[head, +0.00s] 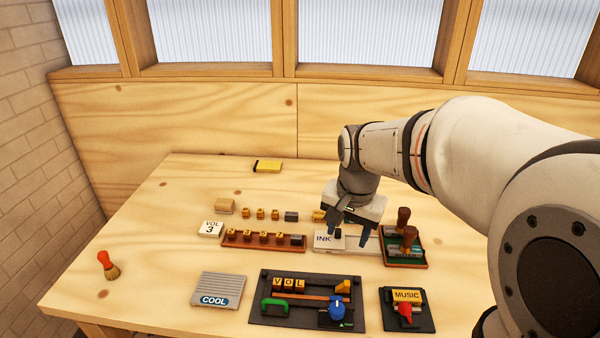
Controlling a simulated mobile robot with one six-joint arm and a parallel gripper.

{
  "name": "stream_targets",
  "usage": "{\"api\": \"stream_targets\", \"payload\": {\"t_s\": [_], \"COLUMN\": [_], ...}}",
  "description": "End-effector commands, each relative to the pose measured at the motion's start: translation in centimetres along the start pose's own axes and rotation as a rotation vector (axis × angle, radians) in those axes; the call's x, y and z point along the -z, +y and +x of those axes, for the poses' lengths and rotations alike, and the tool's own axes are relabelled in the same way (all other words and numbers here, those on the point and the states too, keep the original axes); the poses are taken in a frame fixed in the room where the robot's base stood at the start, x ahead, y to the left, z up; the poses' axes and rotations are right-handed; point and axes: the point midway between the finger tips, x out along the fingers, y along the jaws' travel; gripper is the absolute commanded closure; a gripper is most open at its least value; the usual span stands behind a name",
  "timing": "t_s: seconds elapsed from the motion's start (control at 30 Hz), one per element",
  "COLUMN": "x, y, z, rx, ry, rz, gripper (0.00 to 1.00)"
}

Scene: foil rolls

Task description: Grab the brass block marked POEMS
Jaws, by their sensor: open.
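No block with readable POEMS lettering shows in the head view. A small brass-coloured block (318,215) sits just left of my gripper, partly hidden behind it, and its face cannot be read. Another brass block (407,295), marked MUSIC, lies in a black holder (421,325) at the front right. My gripper (352,234) points down over the table behind the white INK piece. Its jaws are open, and nothing shows between them. The gripper and wrist hide part of the table behind them.
A brown rack (262,248) with several letter blocks lies left of my gripper. A tray (405,262) with wooden-handled stamps stands close on its right. A black VOL fixture (305,325) lies in front. A yellow case (268,166) lies at the back. The table's left side is mostly clear.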

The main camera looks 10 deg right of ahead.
Motion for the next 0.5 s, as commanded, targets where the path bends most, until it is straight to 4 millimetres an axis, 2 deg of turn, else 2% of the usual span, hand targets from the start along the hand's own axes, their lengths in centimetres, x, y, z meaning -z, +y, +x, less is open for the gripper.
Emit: {"api": "stream_targets", "payload": {"t_s": [0.03, 0.27, 0.5], "x": [1.9, 8.9, 15.1], "y": [-1.3, -6.1, -10.4], "z": [-0.1, 1.9, 6.2], "rx": [-0.009, -0.046, -0.097], "ry": [-0.012, -0.045, -0.063], "rz": [0.078, 0.466, 0.858], "gripper": [0.47, 0.47, 0.47]}}
